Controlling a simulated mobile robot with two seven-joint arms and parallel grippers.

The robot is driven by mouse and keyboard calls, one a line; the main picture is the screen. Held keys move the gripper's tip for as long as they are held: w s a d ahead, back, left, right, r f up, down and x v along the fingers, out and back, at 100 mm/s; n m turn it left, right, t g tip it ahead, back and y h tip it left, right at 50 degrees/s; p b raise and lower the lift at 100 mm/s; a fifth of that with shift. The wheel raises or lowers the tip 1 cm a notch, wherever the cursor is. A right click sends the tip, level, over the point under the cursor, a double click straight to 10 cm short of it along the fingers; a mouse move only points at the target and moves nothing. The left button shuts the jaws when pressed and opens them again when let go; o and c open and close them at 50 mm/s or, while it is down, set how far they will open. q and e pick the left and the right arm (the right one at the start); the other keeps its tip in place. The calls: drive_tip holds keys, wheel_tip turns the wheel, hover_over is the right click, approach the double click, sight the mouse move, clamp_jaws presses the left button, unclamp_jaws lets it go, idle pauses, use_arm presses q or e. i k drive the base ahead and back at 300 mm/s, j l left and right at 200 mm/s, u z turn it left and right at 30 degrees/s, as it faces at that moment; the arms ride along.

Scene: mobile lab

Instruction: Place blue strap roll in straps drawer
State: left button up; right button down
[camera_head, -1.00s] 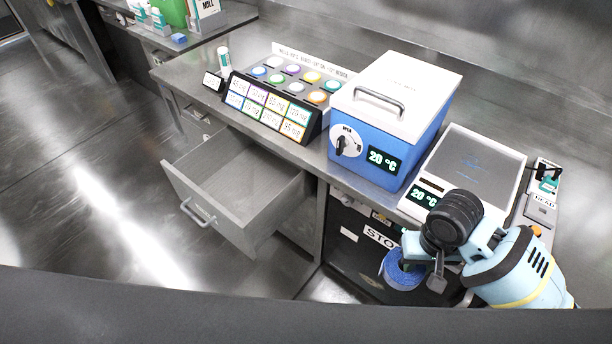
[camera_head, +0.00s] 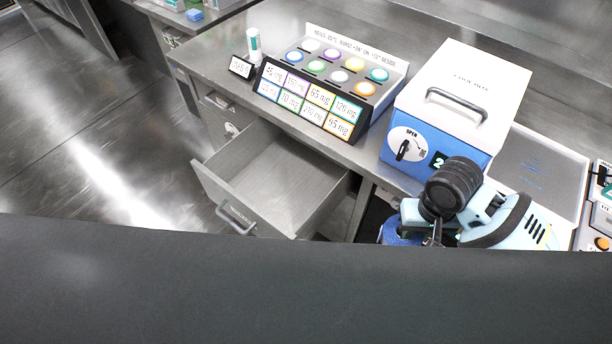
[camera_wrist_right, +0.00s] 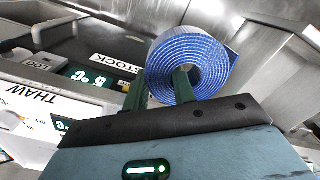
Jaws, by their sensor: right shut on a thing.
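The blue strap roll (camera_wrist_right: 203,58) is held in my right gripper (camera_wrist_right: 160,88), with one finger through its core and the other finger outside its wall. In the head view the roll (camera_head: 396,232) shows at the left of my right gripper (camera_head: 428,236), partly hidden by the gripper and by a dark edge below. An open, empty grey metal drawer (camera_head: 283,170) sticks out from under the counter, left of the roll and apart from it. Any label on its front is too small to read. My left gripper is not in view.
A blue and white cool box (camera_head: 455,95) stands on the counter (camera_head: 205,55) above the gripper. A rack of colored round caps (camera_head: 330,85) stands left of it. A white-framed scale-like device (camera_head: 545,170) is at right. Floor left of the drawer is clear.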

sight(284, 201)
drive_tip(key=i+j, duration=0.2)
drive_tip(key=j, duration=0.2)
drive_tip(key=i+j, duration=0.2)
drive_tip(key=j, duration=0.2)
drive_tip(key=i+j, duration=0.2)
drive_tip(key=j, duration=0.2)
